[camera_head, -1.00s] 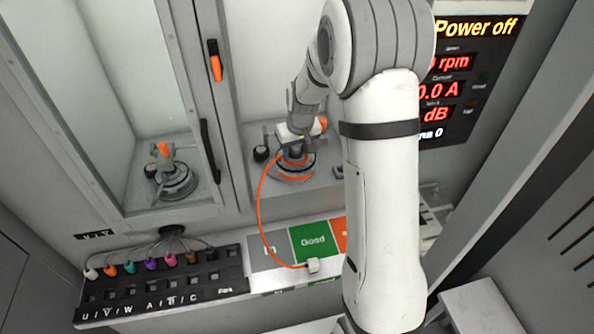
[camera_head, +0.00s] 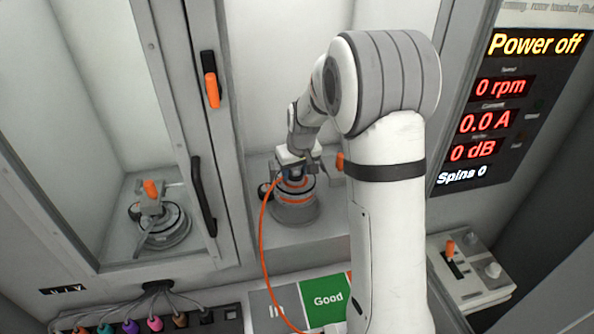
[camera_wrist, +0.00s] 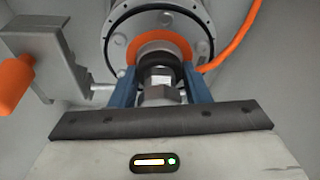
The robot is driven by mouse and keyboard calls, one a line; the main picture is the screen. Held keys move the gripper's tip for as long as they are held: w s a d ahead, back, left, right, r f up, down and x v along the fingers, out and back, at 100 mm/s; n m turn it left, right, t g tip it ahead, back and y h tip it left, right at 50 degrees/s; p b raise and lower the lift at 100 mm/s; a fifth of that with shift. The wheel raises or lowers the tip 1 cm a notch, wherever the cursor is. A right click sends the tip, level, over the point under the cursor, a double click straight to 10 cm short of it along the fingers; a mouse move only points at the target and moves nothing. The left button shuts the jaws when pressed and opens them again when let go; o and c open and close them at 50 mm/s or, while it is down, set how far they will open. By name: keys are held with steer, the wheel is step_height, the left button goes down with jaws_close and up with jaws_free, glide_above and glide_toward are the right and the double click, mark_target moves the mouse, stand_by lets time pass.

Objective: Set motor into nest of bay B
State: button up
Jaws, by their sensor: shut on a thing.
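The motor (camera_head: 295,187), a round body with orange rings, is upright in the right-hand bay. It stands over a grey round base (camera_head: 294,213), and I cannot tell whether it is seated or just above it. My gripper (camera_head: 296,165) is over the motor. In the wrist view my gripper's blue fingers (camera_wrist: 162,88) are closed on the shaft (camera_wrist: 160,72), with an orange collar and the bolted motor flange (camera_wrist: 200,20) beyond. An orange cable (camera_head: 264,250) runs from the motor down to the front. The bay's letter is not readable.
A clamp with an orange handle (camera_wrist: 18,85) is close left of my gripper in the wrist view. The left bay holds another nest with a clamp (camera_head: 160,225) behind its door. The panel (camera_head: 500,100) reads Power off. A green Good field (camera_head: 325,299) is below.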

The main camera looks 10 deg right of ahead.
mark_target(295, 186)
steer(key=shift+s+b+x, duration=0.2)
steer(key=shift+b+x, duration=0.35)
steer(key=shift+x, duration=0.35)
steer(key=shift+s+b+x, duration=0.15)
steer(key=shift+b+x, duration=0.35)
steer(key=shift+x, duration=0.4)
steer(key=shift+s+d+r, duration=0.1)
steer(key=shift+r, duration=0.15)
steer(key=shift+f, duration=0.15)
steer(key=shift+f+b, duration=0.4)
steer(key=shift+b, duration=0.1)
steer(key=shift+f+b, duration=0.9)
steer(key=shift+b, duration=0.05)
stand_by(0.4)
